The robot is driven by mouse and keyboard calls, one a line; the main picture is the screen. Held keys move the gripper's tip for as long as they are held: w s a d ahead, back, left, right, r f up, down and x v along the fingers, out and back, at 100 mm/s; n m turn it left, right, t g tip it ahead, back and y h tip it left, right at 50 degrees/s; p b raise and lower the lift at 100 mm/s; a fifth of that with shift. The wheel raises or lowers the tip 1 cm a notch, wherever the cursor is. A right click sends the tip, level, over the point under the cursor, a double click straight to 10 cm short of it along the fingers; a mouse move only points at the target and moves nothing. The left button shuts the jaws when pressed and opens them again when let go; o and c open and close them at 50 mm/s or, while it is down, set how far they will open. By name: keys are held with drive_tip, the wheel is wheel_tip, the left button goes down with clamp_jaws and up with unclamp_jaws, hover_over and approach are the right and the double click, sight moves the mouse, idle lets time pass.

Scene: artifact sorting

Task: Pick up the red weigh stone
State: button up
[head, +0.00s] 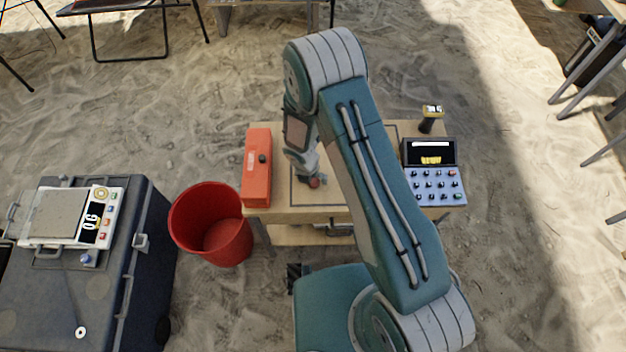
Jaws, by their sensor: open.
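A small red object (314,183), which looks like the red weigh stone, shows at the tip of my arm over the wooden table (330,212). My gripper (315,181) points down at it, close to the table's front edge. My gripper is open. The fingers are small and partly hidden by my wrist, so I cannot tell whether they touch the stone or stand around it.
A red-orange box (257,180) lies left of my gripper. A keypad device (433,185) and a dark-handled tool (430,117) are at the right. A red bucket (212,225) and a dark case (125,270) with a scale (62,214) stand left.

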clamp_jaws()
idle(0.3)
